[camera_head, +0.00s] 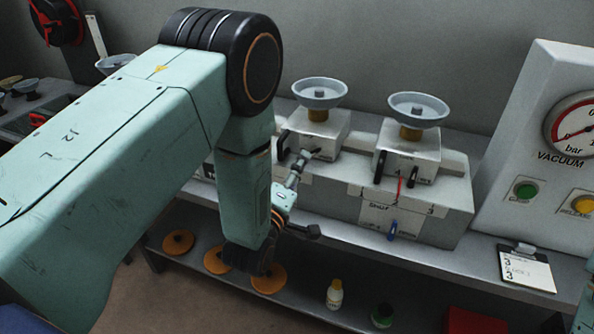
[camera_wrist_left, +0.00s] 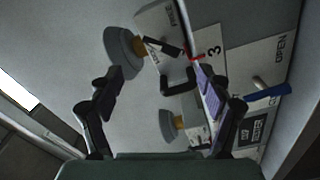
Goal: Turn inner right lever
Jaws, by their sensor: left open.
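The right white valve box (camera_head: 410,150) has two dark levers on its front, the left one (camera_head: 380,167) and the right one (camera_head: 413,180). The left valve box (camera_head: 320,130) also has dark levers, one (camera_head: 283,145) at its left side. My left gripper (camera_head: 308,196) is open and empty, in front of the left box and left of the right box's levers. In the wrist view my open left gripper (camera_wrist_left: 158,82) shows a black bar lever (camera_wrist_left: 163,46) and a bent black handle (camera_wrist_left: 177,83) beyond its fingertips. Whether a finger touches the handle is unclear. My right gripper is not visible.
Grey cups (camera_head: 320,93) top the boxes. A red pointer (camera_head: 399,187) and blue handle (camera_head: 391,230) are on the stand. The shelf below holds orange discs (camera_head: 178,242) and a bottle (camera_head: 334,294).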

